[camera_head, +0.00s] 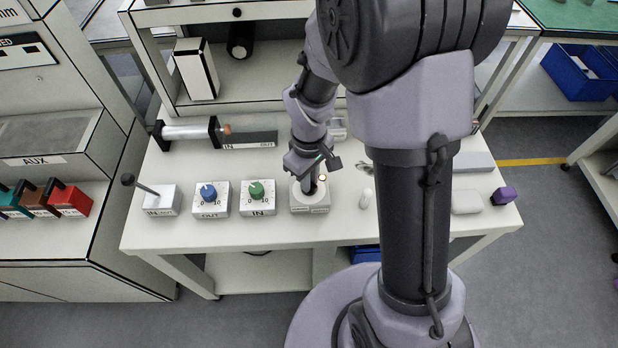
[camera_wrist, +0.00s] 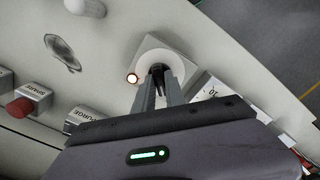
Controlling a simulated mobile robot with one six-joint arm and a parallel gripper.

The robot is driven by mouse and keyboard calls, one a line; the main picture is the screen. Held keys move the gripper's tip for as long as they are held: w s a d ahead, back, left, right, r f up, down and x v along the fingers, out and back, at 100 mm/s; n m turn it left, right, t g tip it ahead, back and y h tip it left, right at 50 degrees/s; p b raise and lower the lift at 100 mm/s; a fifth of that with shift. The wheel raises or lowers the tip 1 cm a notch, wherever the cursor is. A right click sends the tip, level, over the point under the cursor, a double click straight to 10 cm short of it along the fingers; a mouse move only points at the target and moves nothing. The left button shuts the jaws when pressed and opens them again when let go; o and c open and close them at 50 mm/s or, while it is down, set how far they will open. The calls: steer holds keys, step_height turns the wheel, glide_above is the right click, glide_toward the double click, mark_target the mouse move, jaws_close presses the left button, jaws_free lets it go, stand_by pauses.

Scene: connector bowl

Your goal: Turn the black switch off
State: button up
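The black switch (camera_wrist: 158,68) sits at the middle of a round white dial (camera_wrist: 168,46) on a pale box. A small round lamp (camera_wrist: 132,78) glows beside the dial, and it also shows lit in the head view (camera_head: 323,177). My gripper (camera_wrist: 159,82) reaches down over the dial with a finger on each side of the switch. The fingers stand apart, and I cannot tell whether they press on the switch. In the head view my gripper (camera_head: 310,184) hides most of the switch. The box (camera_head: 310,208) stands near the table's front edge.
Left of the box stand a green knob (camera_head: 257,189), a blue knob (camera_head: 208,192) and a lever box (camera_head: 162,200). A small white upright piece (camera_head: 366,198) stands to its right.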

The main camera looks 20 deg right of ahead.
jaws_close()
steer(key=shift+m, duration=0.3)
steer(key=m, duration=0.3)
steer(key=shift+m+b, duration=0.65)
steer(key=shift+m, duration=1.85)
steer(key=o, duration=0.6)
jaws_free()
steer(key=shift+c, duration=0.2)
